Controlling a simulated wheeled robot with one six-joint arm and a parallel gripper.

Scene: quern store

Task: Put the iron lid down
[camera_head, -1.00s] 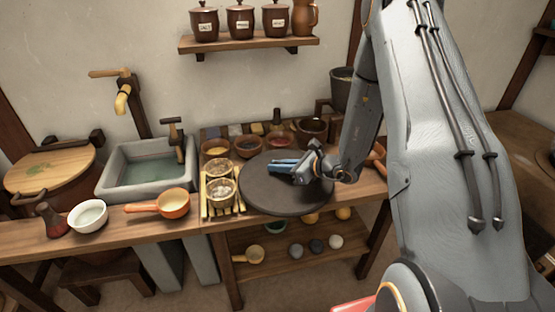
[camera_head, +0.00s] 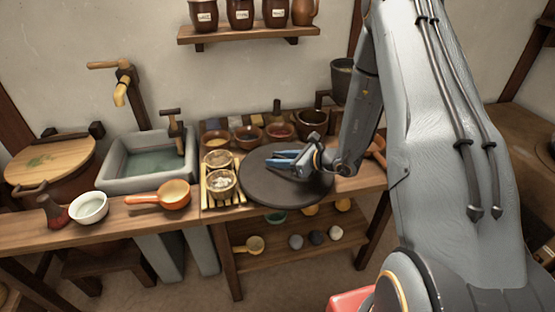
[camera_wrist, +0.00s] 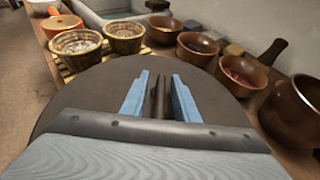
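The iron lid (camera_head: 290,188) is a wide, flat, dark disc, roughly level, over the right part of the wooden counter. It also fills the lower middle of the wrist view (camera_wrist: 90,100). My gripper (camera_head: 284,158) is over the lid's middle. In the wrist view its two blue fingers (camera_wrist: 160,97) stand on either side of the lid's dark upright handle (camera_wrist: 160,90) and appear closed on it. The lid's near rim overlaps the counter's front edge in the head view. I cannot tell whether its underside touches the counter.
A slatted rack (camera_head: 208,194) with two baskets (camera_head: 222,183) stands close left of the lid. Several bowls (camera_head: 280,132) stand behind it, and a brown pot (camera_head: 311,121) behind right. An orange pan (camera_head: 173,194), white bowl (camera_head: 90,207) and stone sink (camera_head: 148,165) are farther left.

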